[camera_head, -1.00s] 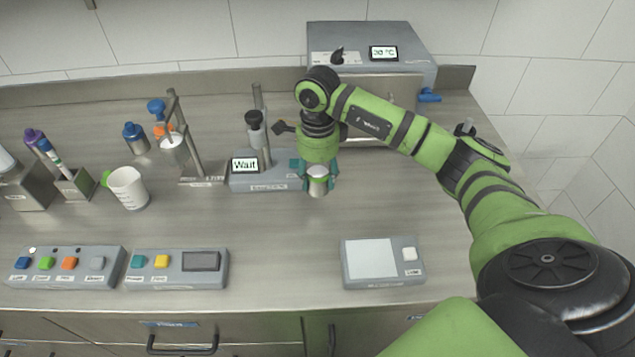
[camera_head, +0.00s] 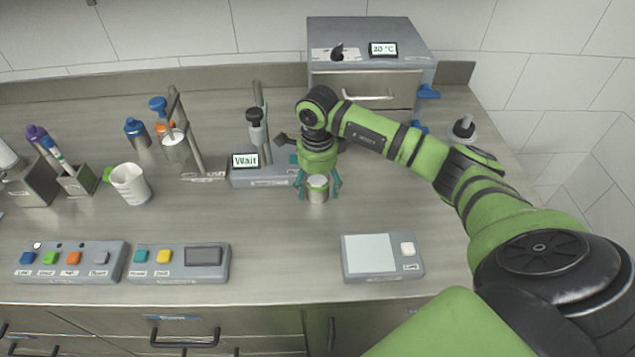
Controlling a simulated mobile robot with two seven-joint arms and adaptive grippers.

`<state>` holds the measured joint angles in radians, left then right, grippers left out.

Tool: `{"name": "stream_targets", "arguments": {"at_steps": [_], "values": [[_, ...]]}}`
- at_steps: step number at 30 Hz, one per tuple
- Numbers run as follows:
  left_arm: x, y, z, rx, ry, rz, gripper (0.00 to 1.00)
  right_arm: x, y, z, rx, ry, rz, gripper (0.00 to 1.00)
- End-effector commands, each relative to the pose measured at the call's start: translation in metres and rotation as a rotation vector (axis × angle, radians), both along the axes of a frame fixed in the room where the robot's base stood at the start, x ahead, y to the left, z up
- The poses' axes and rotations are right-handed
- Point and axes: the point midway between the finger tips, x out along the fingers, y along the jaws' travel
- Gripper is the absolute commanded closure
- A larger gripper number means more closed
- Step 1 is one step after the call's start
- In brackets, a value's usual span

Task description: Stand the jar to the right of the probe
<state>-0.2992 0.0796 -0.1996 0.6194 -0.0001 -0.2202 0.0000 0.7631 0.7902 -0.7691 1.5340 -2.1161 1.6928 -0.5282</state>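The jar (camera_head: 317,193), small and metallic with a pale lid, stands upright on the bench, in front of the right end of the probe's base. The probe (camera_head: 257,136) is a grey body with a black top on a stand; its base carries a display reading "Wait" (camera_head: 245,161). The jar is to the right of the probe and nearer to me. My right gripper (camera_head: 319,188) is above and around the jar, with its teal fingers spread on either side and a gap showing. My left gripper is not in view.
A grey oven-like box (camera_head: 368,55) reading 30 °C stands behind. A scale (camera_head: 369,256) and button panels (camera_head: 68,261) lie in front. A white beaker (camera_head: 130,184) and a stirrer stand (camera_head: 186,140) are at left. The bench right of the jar is clear.

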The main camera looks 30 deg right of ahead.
Motion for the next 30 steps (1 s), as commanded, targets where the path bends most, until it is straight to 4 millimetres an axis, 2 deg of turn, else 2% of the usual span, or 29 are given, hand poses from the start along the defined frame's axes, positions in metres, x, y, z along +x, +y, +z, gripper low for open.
{"name": "stream_targets", "arguments": {"at_steps": [6, 8, 11, 21, 25, 30], "values": [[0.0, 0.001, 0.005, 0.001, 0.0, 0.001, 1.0, 0.0, 0.0, 0.005, 0.0, 0.0, 0.0, 0.25], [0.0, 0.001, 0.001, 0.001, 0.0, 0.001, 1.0, 0.001, 0.0, 0.008, 0.0, -0.002, 0.0, 0.25], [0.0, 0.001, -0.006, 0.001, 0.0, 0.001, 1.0, 0.001, 0.0, 0.024, 0.0, -0.006, 0.002, 0.25], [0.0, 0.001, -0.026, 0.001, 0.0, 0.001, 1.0, 0.001, 0.0, 0.096, -0.001, -0.005, 0.0, 0.25], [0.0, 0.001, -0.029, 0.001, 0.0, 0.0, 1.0, 0.001, 0.0, 0.113, 0.0, -0.004, -0.001, 0.25], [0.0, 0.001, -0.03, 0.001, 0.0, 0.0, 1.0, 0.0, 0.0, 0.123, 0.0, 0.0, 0.0, 0.25]]}}
